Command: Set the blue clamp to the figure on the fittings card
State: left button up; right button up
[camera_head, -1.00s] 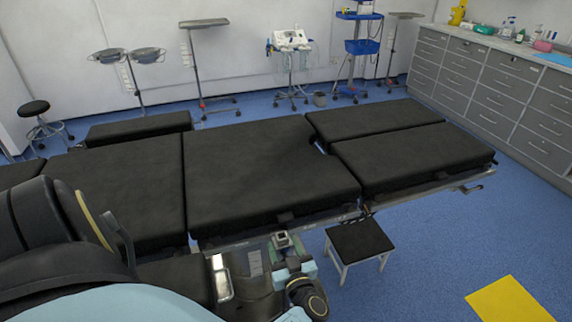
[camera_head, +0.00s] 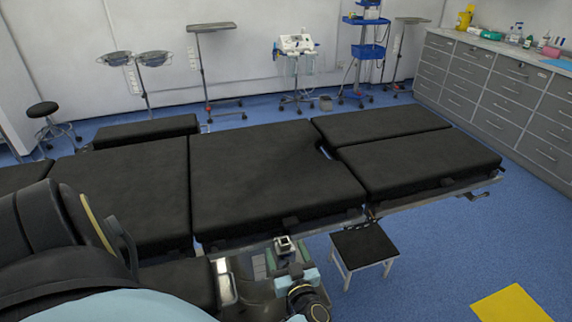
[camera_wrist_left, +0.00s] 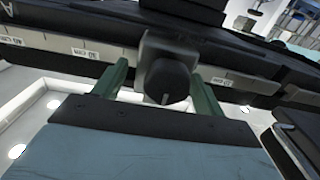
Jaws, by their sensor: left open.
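In the left wrist view a dark round knob (camera_wrist_left: 167,82) with a pale pointer line near its lower edge sits on a grey block (camera_wrist_left: 166,45) at the table's side rail. The two green fingers of my left gripper (camera_wrist_left: 160,85) stand apart, one on each side of the knob, with visible gaps. In the head view my left gripper (camera_head: 284,258) is at the near side of the table, just below a small pale fitting (camera_head: 285,244). I cannot make out blue on this clamp, or a readable fittings card. My right gripper is not in view.
The black padded operating table (camera_head: 270,180) fills the middle. White labels (camera_wrist_left: 85,53) with small print line the rail. A small black stool (camera_head: 363,245) stands right of the gripper. A yellow sheet (camera_head: 511,304) lies on the blue floor, which is clear at right.

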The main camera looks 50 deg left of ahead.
pick_arm(q)
jog(key=v, duration=1.3)
jog(key=shift+d, duration=0.1)
